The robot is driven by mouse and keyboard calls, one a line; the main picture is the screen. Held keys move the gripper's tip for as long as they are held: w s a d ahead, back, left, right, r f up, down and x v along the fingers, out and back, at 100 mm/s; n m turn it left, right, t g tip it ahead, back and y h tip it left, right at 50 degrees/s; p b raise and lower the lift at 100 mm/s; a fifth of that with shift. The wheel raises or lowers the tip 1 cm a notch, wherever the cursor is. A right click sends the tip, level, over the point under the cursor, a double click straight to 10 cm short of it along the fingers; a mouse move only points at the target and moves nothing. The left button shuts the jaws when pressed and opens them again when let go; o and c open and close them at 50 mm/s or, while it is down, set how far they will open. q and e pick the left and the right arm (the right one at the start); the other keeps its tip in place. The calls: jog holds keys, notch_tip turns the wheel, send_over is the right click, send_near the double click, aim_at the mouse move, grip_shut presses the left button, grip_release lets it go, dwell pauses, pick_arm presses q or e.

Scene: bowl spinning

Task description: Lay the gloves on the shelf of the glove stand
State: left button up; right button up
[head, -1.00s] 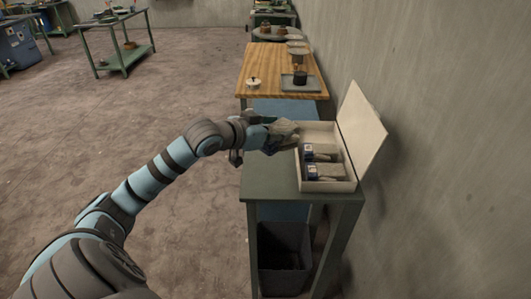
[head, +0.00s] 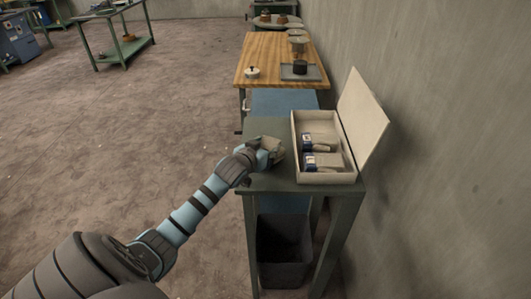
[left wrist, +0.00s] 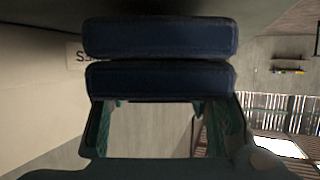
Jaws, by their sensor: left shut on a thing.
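My left gripper (head: 266,151) is shut on a pair of gloves, over the green table top just left of an open box. In the head view only a greyish bit of the held gloves (head: 276,149) shows past the fingers. In the left wrist view their two dark blue cuffs (left wrist: 160,80) lie side by side between the fingers. More gloves with blue cuffs and grey fingers (head: 322,161) lie in the pale open box (head: 296,135). I cannot tell which piece of furniture is the glove stand. My right gripper is not in view.
The box's raised lid (head: 362,120) leans toward the wall. A grey bin (head: 284,262) stands under the green table (head: 265,126). Behind are a lower blue surface (head: 283,101) and a wooden table (head: 270,55) with a tray (head: 301,72). Open floor lies left.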

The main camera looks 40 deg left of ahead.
pick_arm(q)
jog(key=shift+f, duration=0.55)
jog(key=shift+s+r, duration=0.1)
jog(key=shift+s, duration=0.05)
jog(key=o, duration=1.1)
jog(key=shift+o, duration=0.2)
jog(key=shift+s+r, duration=0.15)
jog(key=p+v, duration=0.2)
jog(key=v, duration=0.9)
jog(key=shift+s+d+r+p, duration=0.1)
jog(key=shift+s+p, duration=0.2)
jog(key=shift+p, duration=0.05)
